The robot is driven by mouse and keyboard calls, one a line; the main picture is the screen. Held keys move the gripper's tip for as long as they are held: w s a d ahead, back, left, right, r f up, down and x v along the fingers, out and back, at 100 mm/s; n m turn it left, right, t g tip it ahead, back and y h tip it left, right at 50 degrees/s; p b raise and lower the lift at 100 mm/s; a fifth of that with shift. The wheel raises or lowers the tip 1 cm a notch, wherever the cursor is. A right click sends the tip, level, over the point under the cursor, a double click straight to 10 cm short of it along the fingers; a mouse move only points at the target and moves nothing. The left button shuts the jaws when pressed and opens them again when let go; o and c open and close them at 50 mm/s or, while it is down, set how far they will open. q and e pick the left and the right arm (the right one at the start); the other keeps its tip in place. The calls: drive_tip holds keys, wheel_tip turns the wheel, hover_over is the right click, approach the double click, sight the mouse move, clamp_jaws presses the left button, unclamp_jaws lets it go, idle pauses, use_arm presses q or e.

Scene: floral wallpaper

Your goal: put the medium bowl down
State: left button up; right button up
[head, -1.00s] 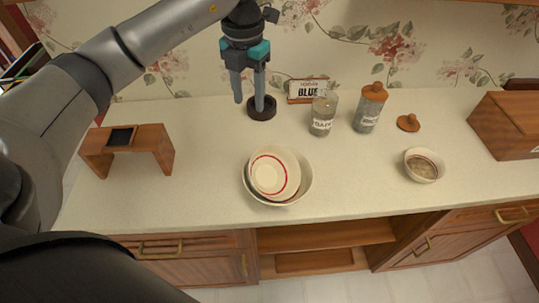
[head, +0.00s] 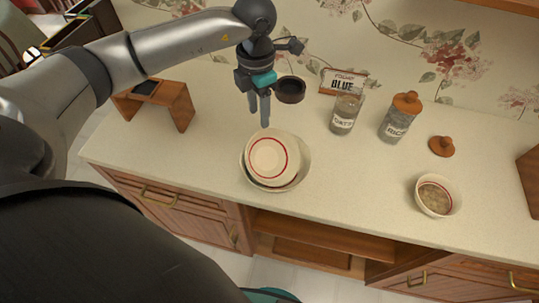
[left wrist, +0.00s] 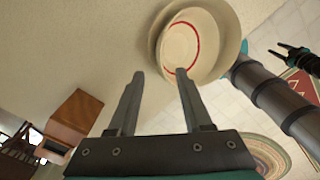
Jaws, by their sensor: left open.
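A cream bowl with a red ring inside (head: 268,157) sits nested in a larger pale bowl (head: 303,170) on the counter. Both also show in the left wrist view, the red-ringed bowl (left wrist: 180,45) inside the larger bowl (left wrist: 232,45). I cannot tell for sure which is the medium bowl. My left gripper (head: 260,120) is open and empty, just behind the bowls, fingers pointing down. In the left wrist view its fingertips (left wrist: 160,75) are apart, near the bowl's rim. My right gripper (left wrist: 288,50) shows small at the upper right; its jaw opening is unclear.
A small bowl with grainy contents (head: 434,197) stands at the right. Behind are two labelled jars (head: 345,112) (head: 396,120), a wooden lid (head: 441,146), a sign (head: 343,82) and a dark round dish (head: 290,90). A wooden stand (head: 175,100) is at the left. Counter between is clear.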

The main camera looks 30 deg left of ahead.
sight(260, 131)
use_arm(q)
drive_tip(key=shift+f, duration=3.6)
drive_tip(key=shift+s, duration=0.1)
drive_tip(key=shift+c, duration=0.3)
clamp_jaws()
drive_tip(key=shift+r, duration=0.1)
